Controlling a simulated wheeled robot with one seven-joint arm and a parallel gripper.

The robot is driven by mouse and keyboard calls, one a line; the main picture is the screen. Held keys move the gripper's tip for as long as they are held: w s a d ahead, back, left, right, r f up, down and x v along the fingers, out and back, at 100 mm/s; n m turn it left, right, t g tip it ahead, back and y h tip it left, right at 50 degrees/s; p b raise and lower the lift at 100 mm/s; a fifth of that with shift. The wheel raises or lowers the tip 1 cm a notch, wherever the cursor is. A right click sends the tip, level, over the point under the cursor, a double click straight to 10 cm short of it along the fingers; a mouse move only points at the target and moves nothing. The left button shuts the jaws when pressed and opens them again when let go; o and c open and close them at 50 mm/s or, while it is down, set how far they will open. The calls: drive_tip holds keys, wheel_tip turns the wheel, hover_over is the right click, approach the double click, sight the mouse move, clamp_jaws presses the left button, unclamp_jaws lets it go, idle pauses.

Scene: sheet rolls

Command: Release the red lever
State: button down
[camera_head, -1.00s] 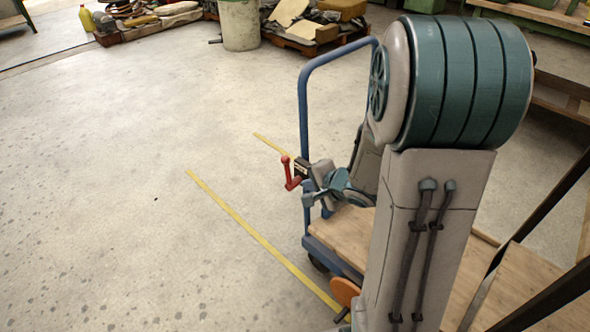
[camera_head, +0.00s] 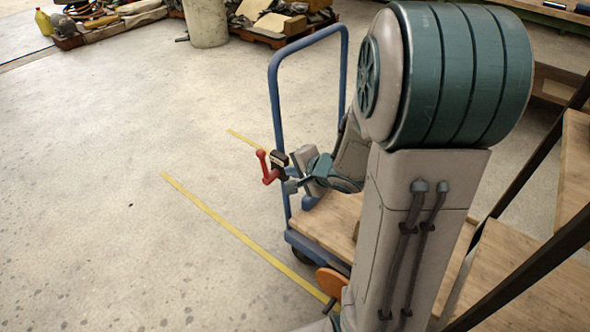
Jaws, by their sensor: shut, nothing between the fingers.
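The red lever (camera_head: 265,168) is a small crank-shaped handle on a dark block (camera_head: 279,159), at the blue upright of a cart. Its rounded end points up. My gripper (camera_head: 290,186) is just right of the lever's lower end, with its body to the right of the block. The fingers are small here and look shut, with nothing seen between them. I cannot tell whether they touch the lever or the block. My large upper arm covers the right part of the cart.
The blue cart frame (camera_head: 273,95) rises behind the lever, above a wooden deck (camera_head: 325,222). An orange disc (camera_head: 332,281) sits low by the deck. Yellow floor lines (camera_head: 232,231) cross the open concrete at left. A pale bin (camera_head: 206,22) and clutter stand far back.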

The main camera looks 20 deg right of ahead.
sight(265, 165)
drive_tip(key=b+x, duration=0.2)
drive_tip(key=x, duration=0.1)
drive_tip(key=b+x, duration=0.2)
drive_tip(key=x, duration=0.2)
drive_tip(key=b+x, duration=0.2)
drive_tip(key=x, duration=0.1)
drive_tip(key=shift+w+a+r, duration=0.15)
drive_tip(key=shift+w+a, duration=0.05)
drive_tip(key=shift+w, duration=0.35)
drive_tip(key=shift+w+a+r, duration=0.1)
drive_tip(key=shift+w+a, duration=0.1)
drive_tip(key=shift+w, duration=0.25)
